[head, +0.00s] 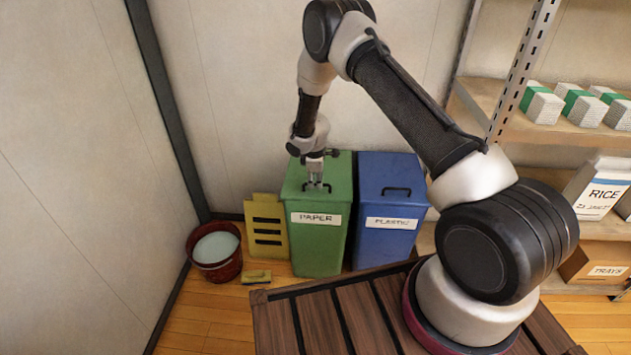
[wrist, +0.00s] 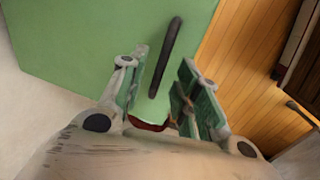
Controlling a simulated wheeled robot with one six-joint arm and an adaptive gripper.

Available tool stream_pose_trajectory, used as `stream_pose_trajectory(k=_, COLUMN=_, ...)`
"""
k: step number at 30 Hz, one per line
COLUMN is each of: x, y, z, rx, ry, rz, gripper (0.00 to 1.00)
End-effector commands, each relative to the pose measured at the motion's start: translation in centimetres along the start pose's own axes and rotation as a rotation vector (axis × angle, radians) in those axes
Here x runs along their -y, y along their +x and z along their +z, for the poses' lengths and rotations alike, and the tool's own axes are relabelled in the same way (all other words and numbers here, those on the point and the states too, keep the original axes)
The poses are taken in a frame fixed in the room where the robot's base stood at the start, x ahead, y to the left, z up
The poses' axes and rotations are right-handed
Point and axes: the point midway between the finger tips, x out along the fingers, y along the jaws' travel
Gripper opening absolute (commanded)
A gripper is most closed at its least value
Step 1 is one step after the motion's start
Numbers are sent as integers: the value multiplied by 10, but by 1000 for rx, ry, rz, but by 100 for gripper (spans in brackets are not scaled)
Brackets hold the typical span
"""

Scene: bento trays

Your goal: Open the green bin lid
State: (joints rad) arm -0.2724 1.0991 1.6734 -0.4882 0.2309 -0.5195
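The green bin (head: 320,245), labelled PAPER, stands on the floor by the wall with its lid (head: 335,170) down. A dark bar handle sits on the lid, and the wrist view shows this handle (wrist: 167,55) clearly against the green lid (wrist: 90,40). My gripper (head: 315,184) is over the lid at the handle, pointing down. In the wrist view my gripper (wrist: 160,88) is open, with its two fingers apart and the near end of the handle lying between them in the picture. I cannot tell whether the fingers touch the handle.
The blue PLASTIC bin (head: 385,240) stands close on the right. A yellow slotted panel (head: 266,225) and a dark red bucket (head: 215,270) are on the left. A slatted wooden platform (head: 315,325) is in front. A shelf (head: 560,130) with boxes stands at the right.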

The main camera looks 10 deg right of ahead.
Motion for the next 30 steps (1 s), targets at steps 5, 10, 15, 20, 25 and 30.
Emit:
stream_pose_trajectory(k=5, x=0, y=10, z=0, rx=0, ry=-1, rz=0, gripper=32)
stream_pose_trajectory(k=10, x=0, y=11, z=0, rx=0, ry=0, rz=0, gripper=32)
stream_pose_trajectory(k=15, x=0, y=11, z=0, rx=0, ry=0, rz=0, gripper=10)
stream_pose_trajectory(k=20, x=0, y=10, z=0, rx=0, ry=1, rz=0, gripper=0)
stream_pose_trajectory(k=25, x=0, y=10, z=0, rx=1, ry=1, rz=0, gripper=0)
stream_pose_trajectory(k=30, x=-8, y=5, z=4, rx=14, ry=7, rz=-8, gripper=0)
